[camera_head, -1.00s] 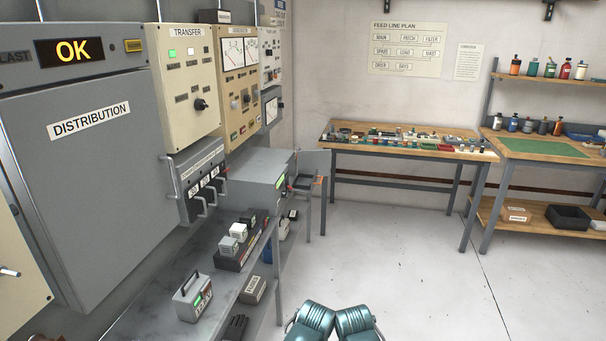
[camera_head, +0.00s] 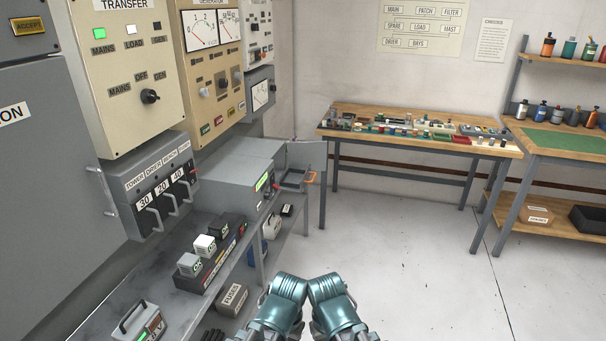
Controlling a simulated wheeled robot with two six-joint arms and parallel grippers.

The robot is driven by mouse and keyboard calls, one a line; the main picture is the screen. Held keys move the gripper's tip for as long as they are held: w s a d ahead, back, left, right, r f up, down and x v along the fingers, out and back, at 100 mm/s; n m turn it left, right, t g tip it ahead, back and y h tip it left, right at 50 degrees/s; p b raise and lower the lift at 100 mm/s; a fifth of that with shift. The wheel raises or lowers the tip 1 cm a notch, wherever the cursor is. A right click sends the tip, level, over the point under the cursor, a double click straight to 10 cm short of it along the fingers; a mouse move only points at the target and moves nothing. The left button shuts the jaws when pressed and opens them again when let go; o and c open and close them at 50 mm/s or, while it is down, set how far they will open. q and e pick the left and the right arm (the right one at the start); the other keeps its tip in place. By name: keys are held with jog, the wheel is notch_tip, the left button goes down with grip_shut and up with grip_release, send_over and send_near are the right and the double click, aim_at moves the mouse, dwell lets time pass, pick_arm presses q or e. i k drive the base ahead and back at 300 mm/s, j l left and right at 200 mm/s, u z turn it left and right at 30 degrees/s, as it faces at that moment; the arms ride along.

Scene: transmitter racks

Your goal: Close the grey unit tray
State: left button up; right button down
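The grey unit (camera_head: 222,168) is a grey box on the bench along the left wall, with a small green display on its front. A shallow dark-lined tray (camera_head: 293,179) sticks out at its front right, with an orange part (camera_head: 311,177) at its outer end. A grey panel (camera_head: 307,158) stands upright behind the tray; it looks like an open door. How far the tray reaches into the unit is hidden. Two teal links of my arms show at the bottom centre, well short of the unit. I cannot make out either gripper's fingers.
A bench (camera_head: 152,290) along the left holds small labelled modules and a meter box (camera_head: 138,322). A breaker panel (camera_head: 160,188) with handles juts out above it. A wooden table (camera_head: 375,118) stands at the back. The floor (camera_head: 400,260) at centre right is clear.

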aim_at(293, 180)
jog(key=i+l, duration=0.3)
jog(key=i, duration=0.25)
jog(key=i+l+u, duration=0.1)
jog(key=i+l, duration=0.2)
jog(key=i, duration=0.25)
